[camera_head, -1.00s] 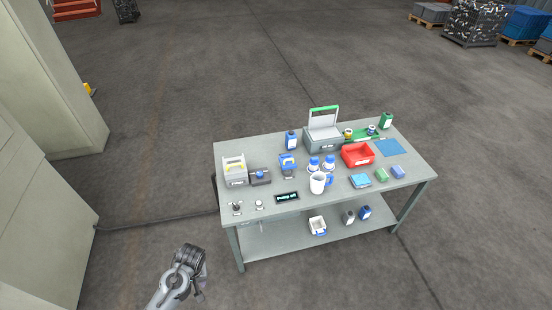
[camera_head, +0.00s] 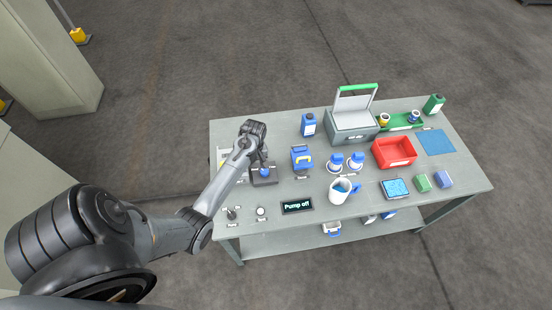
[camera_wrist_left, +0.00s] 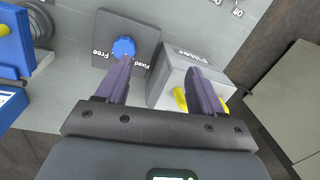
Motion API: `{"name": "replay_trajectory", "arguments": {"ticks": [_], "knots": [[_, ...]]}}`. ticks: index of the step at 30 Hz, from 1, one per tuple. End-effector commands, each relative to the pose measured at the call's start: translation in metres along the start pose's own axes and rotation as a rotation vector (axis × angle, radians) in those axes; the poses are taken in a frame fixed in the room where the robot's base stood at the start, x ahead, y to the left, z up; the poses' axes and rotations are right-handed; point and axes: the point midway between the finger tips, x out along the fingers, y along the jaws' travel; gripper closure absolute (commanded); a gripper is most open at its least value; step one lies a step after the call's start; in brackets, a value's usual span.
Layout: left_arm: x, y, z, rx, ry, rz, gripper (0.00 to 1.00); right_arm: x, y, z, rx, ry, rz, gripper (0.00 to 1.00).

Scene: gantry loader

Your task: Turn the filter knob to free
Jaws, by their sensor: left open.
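The filter knob is a blue round knob (camera_wrist_left: 123,47) on a dark grey plate (camera_wrist_left: 143,30) in the left wrist view. The plate is marked "Free" on one side and "Fixed" on the other. I cannot surely tell which mark the knob points to. In the head view the knob (camera_head: 264,173) sits at the left of the table. My left gripper (camera_wrist_left: 158,65) is open and empty, with one fingertip close to the knob in the picture. I cannot tell whether it touches. The knob is not between the fingers. My right gripper is not in view.
A blue unit (camera_head: 301,158) is on the knob's other side. A display (camera_head: 297,205) reading "Pump off", switches and a mug (camera_head: 340,193) stand toward the front edge.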

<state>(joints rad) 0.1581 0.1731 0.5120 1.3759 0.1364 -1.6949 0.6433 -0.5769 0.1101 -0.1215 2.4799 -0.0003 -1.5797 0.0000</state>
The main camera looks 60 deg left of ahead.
Motion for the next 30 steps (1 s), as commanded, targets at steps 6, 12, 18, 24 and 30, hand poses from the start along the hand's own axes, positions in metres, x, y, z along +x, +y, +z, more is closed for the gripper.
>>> {"name": "replay_trajectory", "arguments": {"ticks": [6,12,18,24,30], "knots": [[-0.013,0.035,-0.016,-0.014,0.021,0.081,0.33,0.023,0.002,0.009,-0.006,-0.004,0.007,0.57],[-0.012,0.048,-0.019,-0.014,0.027,0.105,0.33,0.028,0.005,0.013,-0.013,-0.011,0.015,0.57],[0.015,0.05,-0.019,-0.014,0.026,0.104,0.33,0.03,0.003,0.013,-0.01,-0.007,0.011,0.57],[0.048,0.054,-0.02,-0.013,0.026,0.104,0.33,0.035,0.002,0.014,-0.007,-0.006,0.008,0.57],[0.072,0.057,-0.021,-0.014,0.028,0.105,0.33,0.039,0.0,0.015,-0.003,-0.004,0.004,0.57]]}}
